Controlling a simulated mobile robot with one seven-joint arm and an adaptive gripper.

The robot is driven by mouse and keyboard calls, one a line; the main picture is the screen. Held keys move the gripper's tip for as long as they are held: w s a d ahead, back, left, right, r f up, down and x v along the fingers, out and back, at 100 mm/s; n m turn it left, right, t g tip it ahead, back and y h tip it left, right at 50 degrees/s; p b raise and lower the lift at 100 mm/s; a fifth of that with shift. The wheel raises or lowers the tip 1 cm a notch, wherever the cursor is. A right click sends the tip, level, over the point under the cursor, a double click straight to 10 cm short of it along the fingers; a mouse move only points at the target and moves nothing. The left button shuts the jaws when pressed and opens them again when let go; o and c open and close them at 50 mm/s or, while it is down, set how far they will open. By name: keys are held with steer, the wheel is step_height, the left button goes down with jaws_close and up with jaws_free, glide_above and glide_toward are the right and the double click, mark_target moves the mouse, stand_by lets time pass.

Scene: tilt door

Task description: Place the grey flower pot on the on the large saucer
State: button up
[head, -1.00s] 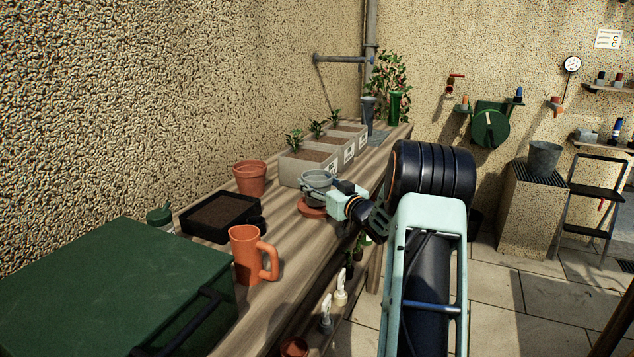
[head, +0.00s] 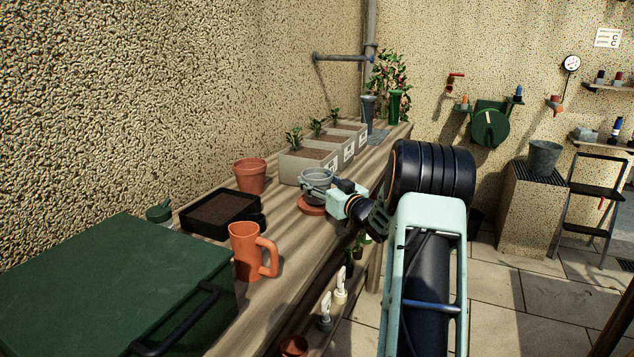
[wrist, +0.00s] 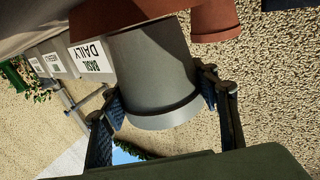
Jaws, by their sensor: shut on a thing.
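The grey flower pot (head: 316,178) is held upright at the large terracotta saucer (head: 311,210) on the wooden bench. My gripper (head: 335,190) comes from the right and is shut on the pot. In the wrist view, which is upside down, the grey pot (wrist: 155,75) sits between the two fingers of my gripper (wrist: 160,98), one on each side. The saucer (wrist: 110,14) shows there behind the pot's base. I cannot tell whether the base touches the saucer, as the pot and gripper hide part of it.
Grey planters (head: 309,163) with seedlings stand just behind the pot. A terracotta pot (head: 250,175), a black soil tray (head: 222,213) and an orange mug (head: 246,252) stand to the left. A green box (head: 110,285) fills the near left. The bench's front edge runs below my gripper.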

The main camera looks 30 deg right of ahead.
steer(key=shift+s+a+f, duration=0.1)
steer(key=shift+s+f, duration=0.05)
steer(key=shift+f, duration=0.7)
steer(key=o, duration=1.3)
steer(key=shift+f, duration=0.1)
steer(key=s, duration=0.4)
steer(key=s+r, duration=0.1)
steer(key=s, duration=0.3)
steer(key=s+d, duration=0.1)
steer(key=s, duration=0.2)
steer(key=shift+s+r, duration=0.35)
steer(key=shift+s, duration=0.05)
